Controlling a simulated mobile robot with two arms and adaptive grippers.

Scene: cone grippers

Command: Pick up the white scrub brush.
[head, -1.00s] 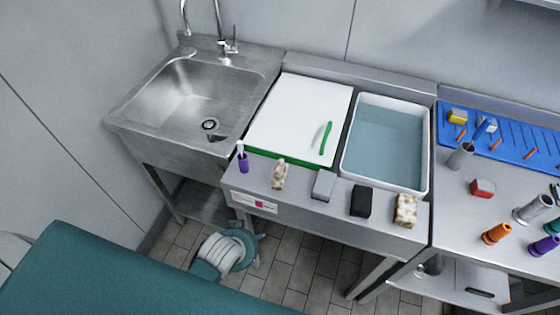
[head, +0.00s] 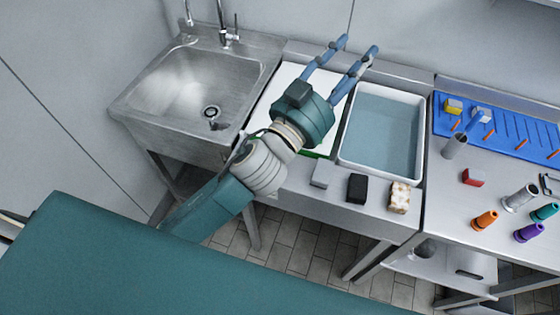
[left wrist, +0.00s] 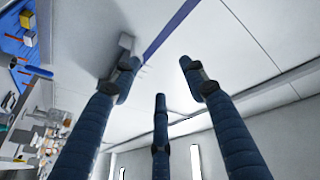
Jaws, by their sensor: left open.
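My left gripper (head: 358,45) is open and empty, raised over the far edge of the white board (head: 282,85). In the left wrist view its blue fingers (left wrist: 158,72) are spread with nothing between them, facing the wall. I cannot make out for sure which thing is the white scrub brush. The purple piece with a white top and the tan piece seen earlier at the counter's front left are hidden behind my left arm. My right gripper is out of view.
Along the counter's front stand a grey block (head: 321,174), a black block (head: 357,188) and a patterned sponge (head: 399,197). A water-filled tray (head: 424,130) is right of the board. The sink (head: 190,95) is left. The right table holds a red block (head: 473,178) and coloured cones.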

